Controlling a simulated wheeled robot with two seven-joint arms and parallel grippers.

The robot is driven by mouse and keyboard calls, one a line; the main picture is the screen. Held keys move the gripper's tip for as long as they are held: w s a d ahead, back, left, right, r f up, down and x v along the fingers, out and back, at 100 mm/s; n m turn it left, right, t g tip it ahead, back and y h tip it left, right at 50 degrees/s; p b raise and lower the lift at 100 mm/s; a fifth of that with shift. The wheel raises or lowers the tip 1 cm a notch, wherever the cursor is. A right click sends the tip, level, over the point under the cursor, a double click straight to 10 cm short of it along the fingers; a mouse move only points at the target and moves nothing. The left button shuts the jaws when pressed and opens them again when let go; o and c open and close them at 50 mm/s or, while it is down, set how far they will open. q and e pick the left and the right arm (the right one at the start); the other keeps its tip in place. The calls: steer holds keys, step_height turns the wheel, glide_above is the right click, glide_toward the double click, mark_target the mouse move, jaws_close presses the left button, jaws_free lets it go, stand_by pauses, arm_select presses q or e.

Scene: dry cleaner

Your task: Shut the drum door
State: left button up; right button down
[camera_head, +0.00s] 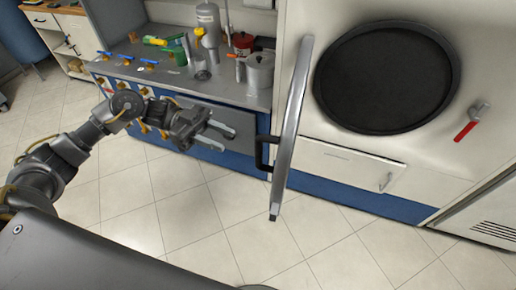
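The drum door (290,125) stands swung open in the head view, seen nearly edge-on, with a black handle (262,153) on its left side. The round dark drum opening (385,78) is uncovered to its right, in the cream machine front (300,20). My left gripper (228,137) is left of the door handle, apart from it in the picture. Its two fingers are spread with nothing between them. My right gripper is not in view.
A grey counter (150,75) with pots, a cylinder and bottles stands behind my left gripper. A red-handled lever (466,130) sits right of the drum opening. Below it is a small panel (350,163). The tiled floor (330,245) in front is clear.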

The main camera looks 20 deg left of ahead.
mark_target(258, 152)
arm_select(q)
steer(key=shift+s+d+p, duration=0.3)
steer(key=shift+d+p, duration=0.55)
steer(key=shift+d, duration=0.85)
steer(key=shift+s+d+p, duration=0.25)
steer(key=shift+d+p, duration=0.65)
steer(key=shift+d, duration=0.85)
steer(key=shift+s+d+p, duration=0.3)
steer(key=shift+d+p, duration=0.55)
steer(key=shift+d, duration=0.85)
jaws_close()
